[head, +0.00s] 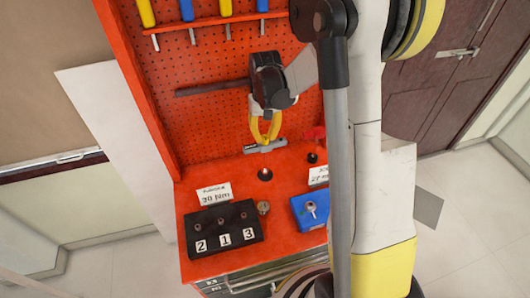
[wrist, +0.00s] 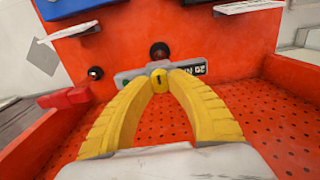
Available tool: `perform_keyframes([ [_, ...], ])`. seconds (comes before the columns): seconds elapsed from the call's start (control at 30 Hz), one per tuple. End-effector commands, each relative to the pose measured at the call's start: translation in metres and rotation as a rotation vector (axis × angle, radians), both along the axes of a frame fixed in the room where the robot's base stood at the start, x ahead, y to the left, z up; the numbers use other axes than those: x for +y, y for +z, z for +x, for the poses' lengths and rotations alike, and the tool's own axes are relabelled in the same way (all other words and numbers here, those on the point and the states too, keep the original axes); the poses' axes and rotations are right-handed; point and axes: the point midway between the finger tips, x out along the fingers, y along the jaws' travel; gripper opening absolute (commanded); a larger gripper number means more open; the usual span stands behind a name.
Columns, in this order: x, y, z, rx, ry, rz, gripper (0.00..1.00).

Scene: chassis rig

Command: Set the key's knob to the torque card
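The key (head: 265,148) is a grey bar at the foot of the pegboard. In the wrist view the key (wrist: 132,77) has a round yellow knob (wrist: 158,82) with a dark mark and a black window, which seems to read 20 N, upside down. My gripper (head: 264,140) has yellow fingers that reach down to the key. In the wrist view my gripper (wrist: 158,74) has its fingertips closed in on both sides of the knob, seemingly touching it. A white card (head: 215,195) at the left seems to read 30 Nm. Another card (head: 318,175) is partly hidden by my arm.
A black block (head: 223,230) marked 2, 1 and 3 stands at the front left. A blue block (head: 309,210) stands right of it. A dark round socket (head: 265,174) lies between the key and the blocks. A red part (wrist: 68,97) sits left of the key in the wrist view.

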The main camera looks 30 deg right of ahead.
Motion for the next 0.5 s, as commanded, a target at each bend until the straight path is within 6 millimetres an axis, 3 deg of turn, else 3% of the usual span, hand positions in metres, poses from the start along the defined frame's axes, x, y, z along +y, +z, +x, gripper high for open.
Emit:
perform_keyframes([
  [0.5, 0.0, -0.0003, 0.0, 0.0, -0.02, 0.0, 0.03],
])
